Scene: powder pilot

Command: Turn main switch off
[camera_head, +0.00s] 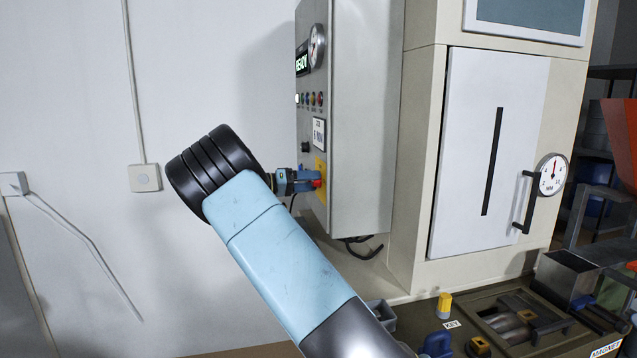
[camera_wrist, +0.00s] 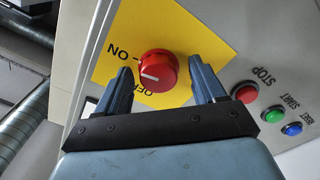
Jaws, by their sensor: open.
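The main switch is a red round knob (camera_wrist: 158,72) on a yellow plate (camera_wrist: 190,35) marked ON and OFF. A white mark on the knob points to the left in the wrist view, between the two labels; I cannot tell which setting it is on. My gripper (camera_wrist: 160,75) is open, with one finger on each side of the knob. I see no clear contact. In the head view, my gripper (camera_head: 300,181) is at the yellow plate (camera_head: 321,166) on the grey cabinet (camera_head: 362,120), and a little red of the knob (camera_head: 317,183) shows.
Beside the plate are a red STOP button (camera_wrist: 245,92), a green START button (camera_wrist: 272,114) and a blue button (camera_wrist: 292,129), close to the right finger. A white door (camera_head: 490,150) with a handle stands right of the cabinet. A dark bench (camera_head: 470,300) with tools lies below.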

